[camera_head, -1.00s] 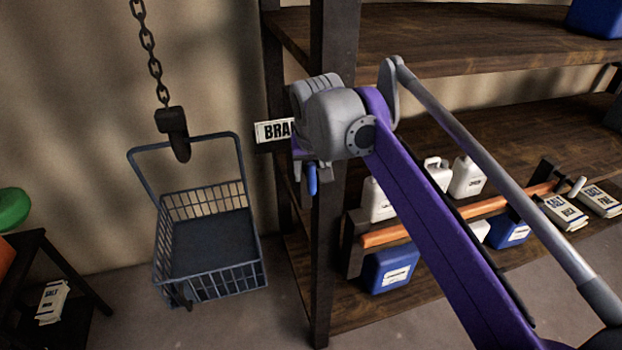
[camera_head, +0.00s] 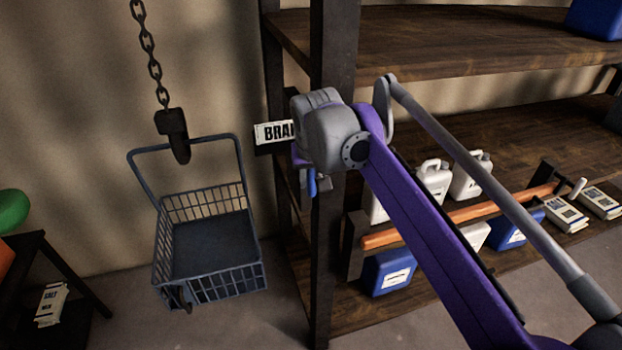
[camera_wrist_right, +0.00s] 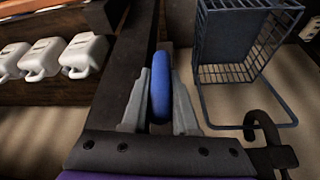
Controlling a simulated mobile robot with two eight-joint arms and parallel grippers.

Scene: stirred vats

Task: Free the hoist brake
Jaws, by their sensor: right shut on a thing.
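The brake has a white sign (camera_head: 274,132) on the dark shelf post, its lettering partly covered by my right arm. A blue handle (camera_head: 312,183) hangs below my right wrist beside the post. In the right wrist view the blue handle (camera_wrist_right: 161,87) stands between the two grey fingers of my right gripper (camera_wrist_right: 160,100), which is shut on it. The hoist's chain (camera_head: 153,55) ends in a dark hook (camera_head: 174,135) that holds the bail of a blue-grey wire basket (camera_head: 212,243). The basket also shows in the right wrist view (camera_wrist_right: 235,45). My left gripper is out of view.
Wooden shelves (camera_head: 450,40) fill the right side, with white jugs (camera_head: 434,178), blue containers (camera_head: 388,272), an orange bar (camera_head: 480,212) and labelled packs. A dark stand (camera_head: 40,245) with a green item (camera_head: 12,210) is at far left.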

